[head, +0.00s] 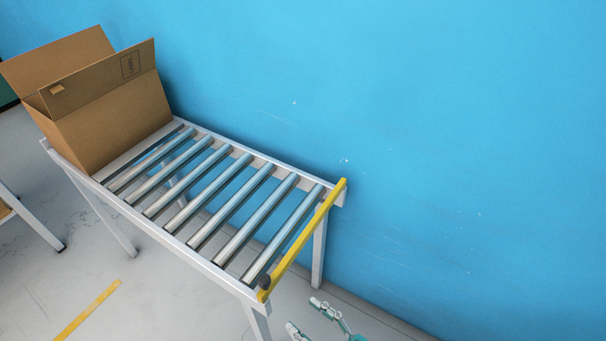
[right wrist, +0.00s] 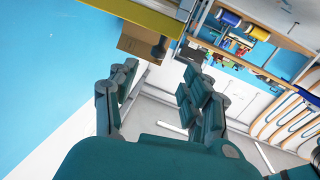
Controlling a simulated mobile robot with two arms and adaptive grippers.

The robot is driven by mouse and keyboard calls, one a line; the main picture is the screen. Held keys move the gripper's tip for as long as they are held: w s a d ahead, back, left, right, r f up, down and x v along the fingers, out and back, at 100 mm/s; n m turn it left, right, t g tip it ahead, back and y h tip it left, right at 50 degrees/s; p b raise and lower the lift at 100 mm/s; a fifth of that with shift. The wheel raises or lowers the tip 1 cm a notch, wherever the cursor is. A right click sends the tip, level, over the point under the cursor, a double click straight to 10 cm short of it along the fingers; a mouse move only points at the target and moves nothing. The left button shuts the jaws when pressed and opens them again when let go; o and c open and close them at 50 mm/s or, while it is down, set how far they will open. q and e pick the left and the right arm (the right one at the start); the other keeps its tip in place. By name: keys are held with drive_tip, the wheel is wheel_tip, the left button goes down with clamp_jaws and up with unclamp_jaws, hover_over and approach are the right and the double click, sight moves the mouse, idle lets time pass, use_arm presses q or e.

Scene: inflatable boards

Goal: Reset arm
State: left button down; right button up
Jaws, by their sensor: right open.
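My right gripper (head: 308,316) shows at the bottom edge of the head view, below the near right end of the roller conveyor (head: 165,227). In the right wrist view the right gripper (right wrist: 160,82) has its two fingers apart with nothing between them. It is open and clear of the conveyor. My left gripper is in neither view.
An open cardboard box (head: 110,120) stands on the conveyor's far left end. A yellow bar (head: 306,240) closes its right end. A blue wall (head: 430,130) runs behind. The right wrist view shows shelves with spools (right wrist: 229,18) and curved boards (right wrist: 285,118).

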drive_tip(key=d+f+m+g+h+p, duration=0.15)
drive_tip(key=d+f+h, duration=0.5)
drive_tip(key=f, duration=0.75)
drive_tip(key=d+f+m+g+h+p, duration=0.1)
drive_tip(key=d+f+m+g+h, duration=0.15)
drive_tip(key=d+f, duration=0.9)
drive_tip(key=s+d+f+m+g+h+p, duration=0.1)
drive_tip(key=s+f+m+g+h, duration=0.1)
drive_tip(key=s+f, duration=0.6)
drive_tip(key=s+d+f+m+g+h+p, duration=0.1)
drive_tip(key=s+d+f+g, duration=0.1)
drive_tip(key=s+f+g, duration=0.3)
drive_tip(key=s+f, duration=0.4)
drive_tip(key=s, duration=0.5)
drive_tip(key=shift+s+m+h, duration=0.4)
